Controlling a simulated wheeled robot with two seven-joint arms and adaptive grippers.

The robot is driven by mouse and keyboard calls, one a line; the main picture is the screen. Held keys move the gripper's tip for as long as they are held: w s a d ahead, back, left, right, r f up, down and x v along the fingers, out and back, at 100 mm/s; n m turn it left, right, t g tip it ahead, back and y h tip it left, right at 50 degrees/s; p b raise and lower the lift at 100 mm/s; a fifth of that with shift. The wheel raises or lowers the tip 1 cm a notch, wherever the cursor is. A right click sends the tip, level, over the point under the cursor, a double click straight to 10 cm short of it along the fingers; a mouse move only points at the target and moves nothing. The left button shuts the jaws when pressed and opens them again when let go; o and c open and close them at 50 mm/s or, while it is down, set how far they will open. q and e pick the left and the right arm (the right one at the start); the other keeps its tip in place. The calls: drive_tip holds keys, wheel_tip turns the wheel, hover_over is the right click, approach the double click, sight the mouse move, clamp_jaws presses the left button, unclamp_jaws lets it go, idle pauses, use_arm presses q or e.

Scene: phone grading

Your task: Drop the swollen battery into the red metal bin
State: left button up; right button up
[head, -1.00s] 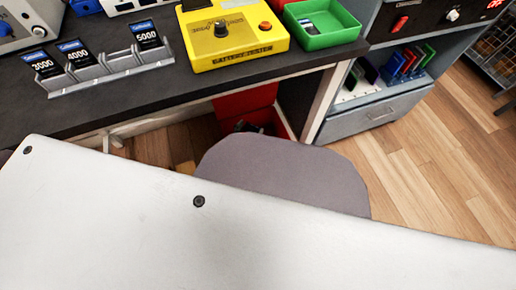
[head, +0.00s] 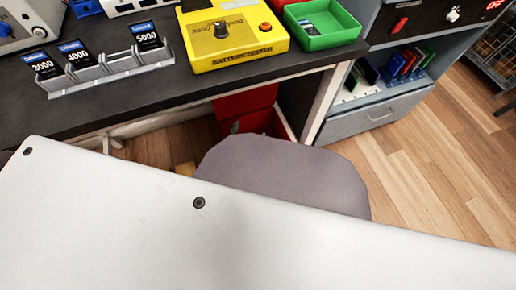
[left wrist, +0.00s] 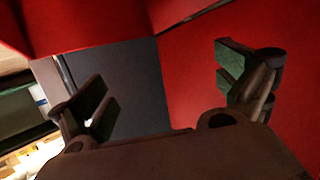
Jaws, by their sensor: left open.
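The red metal bin (head: 262,120) stands on the floor under the desk, partly hidden behind a grey rounded shape. Its red walls (left wrist: 210,100) fill much of the left wrist view. My left gripper (left wrist: 165,82) is open there, with its two green-padded fingers wide apart and nothing between them. I see no swollen battery; the bin's floor is hidden. My right gripper is not in view.
On the dark desk (head: 150,90) stand a grey rack (head: 105,73) with cards marked 3000, 4000 and 5000, a yellow device (head: 240,40) and a green tray (head: 335,38) holding a small item. A grey drawer cabinet (head: 365,120) stands right of the bin. Wooden floor lies open at right.

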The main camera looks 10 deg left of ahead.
use_arm(q)
drive_tip(key=shift+s, duration=0.1)
drive_tip(key=v, duration=1.1)
drive_tip(key=shift+s, duration=0.3)
drive_tip(key=shift+a+r, duration=0.1)
drive_tip(key=shift+a, duration=0.05)
drive_tip(key=shift+w, duration=0.1)
idle(1.0)
